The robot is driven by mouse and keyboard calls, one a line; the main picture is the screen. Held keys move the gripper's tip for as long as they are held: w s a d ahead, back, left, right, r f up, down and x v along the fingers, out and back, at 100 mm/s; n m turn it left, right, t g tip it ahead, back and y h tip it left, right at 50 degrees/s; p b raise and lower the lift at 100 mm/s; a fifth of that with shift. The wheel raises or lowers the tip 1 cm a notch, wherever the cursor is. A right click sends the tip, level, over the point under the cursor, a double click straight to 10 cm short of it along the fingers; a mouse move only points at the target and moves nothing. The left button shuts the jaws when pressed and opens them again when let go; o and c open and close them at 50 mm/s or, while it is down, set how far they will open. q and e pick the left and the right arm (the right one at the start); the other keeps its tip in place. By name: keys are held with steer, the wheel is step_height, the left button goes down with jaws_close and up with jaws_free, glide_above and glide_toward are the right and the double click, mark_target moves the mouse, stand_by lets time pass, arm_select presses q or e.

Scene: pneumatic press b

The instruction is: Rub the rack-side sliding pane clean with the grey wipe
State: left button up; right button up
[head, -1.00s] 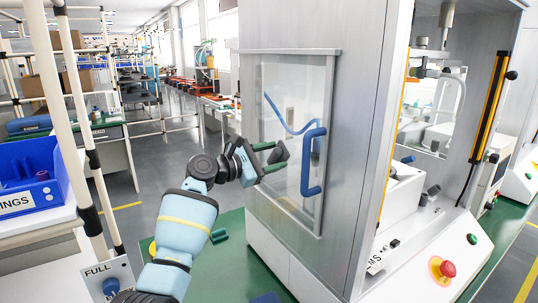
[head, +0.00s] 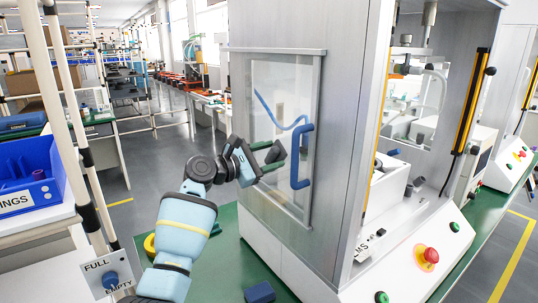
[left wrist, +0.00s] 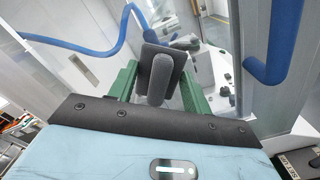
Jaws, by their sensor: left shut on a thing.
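The sliding pane (head: 275,95) is a clear panel in a metal frame on the left side of the press cabinet, with a blue bar handle (head: 296,170). My left gripper (head: 273,159) has green fingers shut on the dark grey wipe (head: 276,151), in front of the pane and left of the handle. In the left wrist view the wipe (left wrist: 160,75) is a flat dark pad with a rounded grey grip between the fingers. I cannot tell whether it touches the glass. The handle (left wrist: 275,50) is at the right there. My right gripper is out of view.
A blue hose (head: 268,110) runs behind the glass. A rack with pale posts (head: 75,110) and a blue bin (head: 30,178) stands at the left. A dark blue block (head: 260,293) lies on the green bench top. A red button (head: 430,255) is on the press front.

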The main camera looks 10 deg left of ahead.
arm_select(q)
steer(key=shift+v, duration=2.8)
steer(key=shift+w+a, duration=0.1)
steer(key=v, duration=0.3)
steer(key=shift+r, duration=0.1)
